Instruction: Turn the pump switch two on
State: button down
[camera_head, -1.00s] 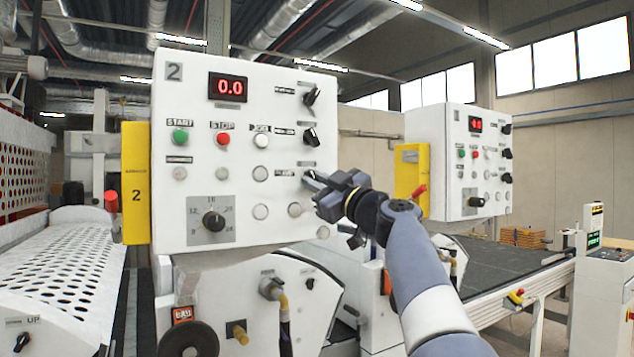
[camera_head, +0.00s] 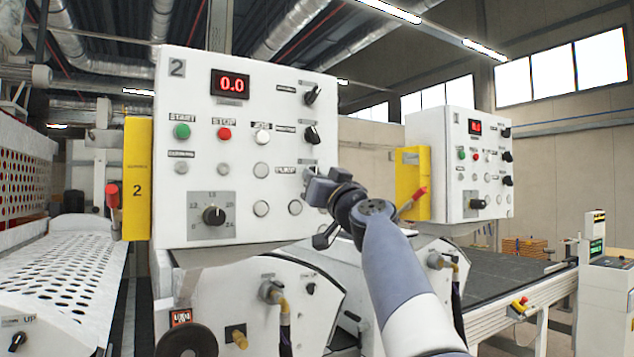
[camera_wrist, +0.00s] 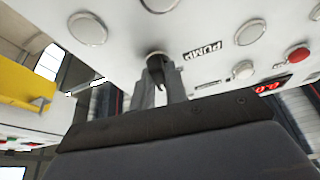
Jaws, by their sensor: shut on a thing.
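Panel two (camera_head: 190,150) is a white control box marked "2" with a red 0.0 display. Its pump switch (camera_wrist: 156,60) is a dark knob beside the PUMP label (camera_wrist: 203,50) in the wrist view. My gripper (camera_wrist: 160,82) is shut on this switch, with one finger on each side of it. In the head view my gripper (camera_head: 308,186) is at the panel's right edge, just below the PUMP label (camera_head: 287,170), and hides the switch. The switch's exact angle is hard to tell between the fingers.
Two other black switches (camera_head: 312,134) are above on the same panel. Round buttons (camera_head: 262,208) lie left of my gripper. A second white panel (camera_head: 450,150) with a yellow bracket (camera_head: 410,185) stands to the right, behind my arm.

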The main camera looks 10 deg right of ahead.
jog(key=shift+a+r+m+h+p, duration=0.1)
jog(key=shift+m+h+p, duration=0.75)
jog(key=shift+m, duration=0.8)
jog(key=shift+r+m+h+p, duration=0.1)
jog(key=shift+m+h+p, duration=0.7)
jog(key=shift+m, duration=0.85)
jog(key=shift+f, duration=0.15)
jog(key=c, duration=1.4)
grip_release()
jog(key=shift+c, duration=0.2)
jog(key=shift+s, duration=0.1)
jog(key=b+v, duration=0.5)
jog(key=v, duration=0.5)
jog(key=shift+s+f+b, duration=0.2)
jog(key=shift+s+b, duration=0.15)
